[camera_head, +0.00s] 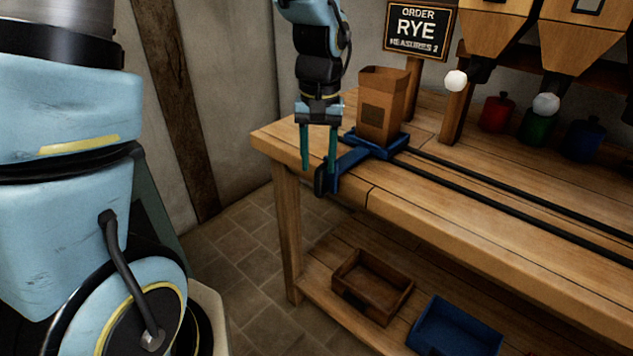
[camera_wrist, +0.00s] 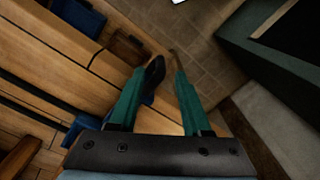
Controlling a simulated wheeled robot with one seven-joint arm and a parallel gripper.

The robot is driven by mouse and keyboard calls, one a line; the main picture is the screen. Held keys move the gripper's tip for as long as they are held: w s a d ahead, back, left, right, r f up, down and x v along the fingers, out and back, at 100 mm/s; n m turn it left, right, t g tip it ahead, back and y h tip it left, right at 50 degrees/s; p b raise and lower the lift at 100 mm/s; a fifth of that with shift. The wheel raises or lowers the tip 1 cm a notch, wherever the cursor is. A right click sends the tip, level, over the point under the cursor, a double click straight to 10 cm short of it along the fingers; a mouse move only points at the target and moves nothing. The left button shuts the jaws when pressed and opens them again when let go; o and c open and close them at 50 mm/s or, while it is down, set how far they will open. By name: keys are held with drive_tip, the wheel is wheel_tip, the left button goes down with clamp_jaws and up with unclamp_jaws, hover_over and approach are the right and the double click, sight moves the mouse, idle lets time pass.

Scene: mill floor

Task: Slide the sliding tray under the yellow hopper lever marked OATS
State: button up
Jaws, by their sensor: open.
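The blue sliding tray (camera_head: 398,140) sits at the left end of two dark rails on the wooden bench and carries an open brown box (camera_head: 382,105). In the wrist view a dark piece, likely the handle (camera_wrist: 154,72), shows by the fingertips of my gripper (camera_wrist: 162,76); contact is unclear. No yellow lever or OATS mark is in view.
A sign (camera_head: 416,30) reads ORDER RYE, MEASURES 2. Two hoppers with white lever balls (camera_head: 456,81) (camera_head: 546,103) hang at the right. Red, green and blue canisters (camera_head: 496,114) stand behind the rails. Brown (camera_head: 372,285) and blue bins (camera_head: 455,328) lie below. The rails rightward look clear.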

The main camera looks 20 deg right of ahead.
sight(316, 175)
wheel_tip(316, 175, down, 6)
drive_tip(key=shift+a, duration=0.1)
idle(0.4)
clamp_jaws()
drive_tip(key=shift+w+a, duration=0.15)
idle(1.1)
